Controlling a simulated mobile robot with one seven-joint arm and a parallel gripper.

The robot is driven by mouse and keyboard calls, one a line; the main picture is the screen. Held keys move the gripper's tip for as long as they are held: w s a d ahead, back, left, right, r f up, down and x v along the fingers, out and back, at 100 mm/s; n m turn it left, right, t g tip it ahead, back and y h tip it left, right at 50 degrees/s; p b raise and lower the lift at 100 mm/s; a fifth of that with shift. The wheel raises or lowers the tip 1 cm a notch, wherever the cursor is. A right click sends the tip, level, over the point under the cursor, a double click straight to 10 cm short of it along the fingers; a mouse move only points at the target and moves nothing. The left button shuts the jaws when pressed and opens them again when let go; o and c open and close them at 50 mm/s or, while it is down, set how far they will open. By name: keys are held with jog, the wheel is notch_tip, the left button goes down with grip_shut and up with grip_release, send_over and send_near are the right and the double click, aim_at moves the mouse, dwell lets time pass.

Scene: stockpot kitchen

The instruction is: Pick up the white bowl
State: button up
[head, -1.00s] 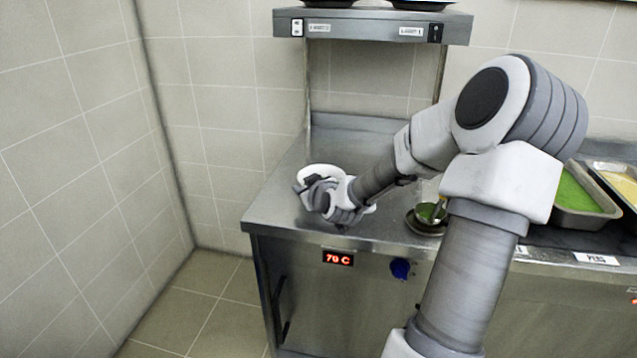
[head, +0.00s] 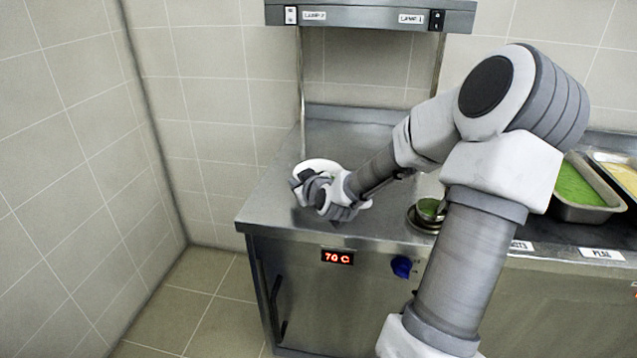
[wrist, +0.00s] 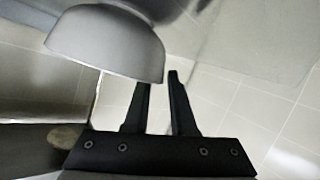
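The white bowl (head: 318,164) is at the left end of the steel counter in the head view, partly hidden behind my gripper (head: 297,183). In the wrist view the bowl (wrist: 105,42) fills the upper left, its lower right edge by the fingertips. My gripper (wrist: 158,78) shows two dark fingers with a gap between them. The bowl's edge overlaps the left fingertip and reaches toward the gap. I cannot tell whether the fingers touch the bowl, or whether it rests on the counter.
The steel counter (head: 345,140) is clear behind the bowl. A small container with green contents (head: 430,208) stands to the right, partly behind my arm. A tray of green food (head: 580,185) is further right. A wall closes off the left; a lamp shelf (head: 370,14) hangs above.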

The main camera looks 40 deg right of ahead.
grip_shut()
dwell(1.1)
